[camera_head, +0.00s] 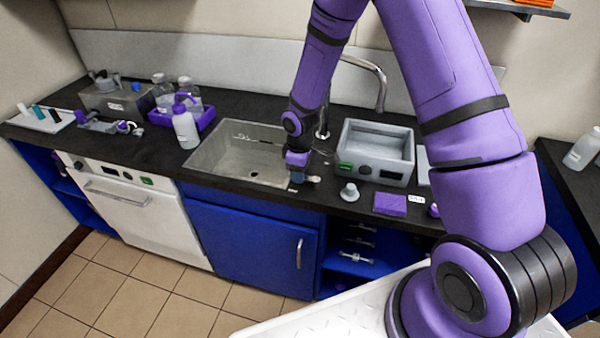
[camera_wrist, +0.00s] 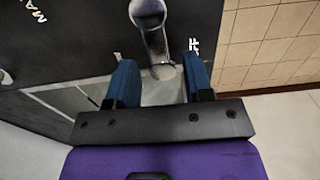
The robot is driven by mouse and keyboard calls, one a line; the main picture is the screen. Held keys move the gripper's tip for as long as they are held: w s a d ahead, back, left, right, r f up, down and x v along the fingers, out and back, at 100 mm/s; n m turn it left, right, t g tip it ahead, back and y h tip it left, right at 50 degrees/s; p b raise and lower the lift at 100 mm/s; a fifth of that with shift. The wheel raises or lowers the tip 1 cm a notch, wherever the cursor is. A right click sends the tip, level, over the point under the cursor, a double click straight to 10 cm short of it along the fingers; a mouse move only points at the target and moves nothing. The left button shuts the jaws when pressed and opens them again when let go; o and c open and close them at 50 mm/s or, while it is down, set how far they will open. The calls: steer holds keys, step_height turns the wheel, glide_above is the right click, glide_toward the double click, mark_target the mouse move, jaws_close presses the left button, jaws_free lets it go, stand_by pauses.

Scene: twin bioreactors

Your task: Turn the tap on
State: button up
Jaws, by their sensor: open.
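The tap's control is a shiny metal lever with a round knob (camera_wrist: 147,14), in the wrist view at top centre. Its stem runs down between my two blue fingers, with white lettering beside it on the dark counter. My gripper (camera_wrist: 160,68) is open, one finger on each side of the stem's lower end; whether either touches it I cannot tell. In the head view my gripper (camera_head: 299,175) is low at the sink's front right corner and largely hides the lever. The tall curved metal spout (camera_head: 379,82) rises behind, over the counter.
The sink basin (camera_head: 235,160) lies left of my gripper. A grey instrument box (camera_head: 376,150), a small white knob-like piece (camera_head: 349,191) and a purple block (camera_head: 390,204) stand to the right. A white bottle (camera_head: 185,130) and purple tray (camera_head: 205,120) are farther left.

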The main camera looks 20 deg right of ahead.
steer(key=shift+f, duration=0.4)
jaws_close()
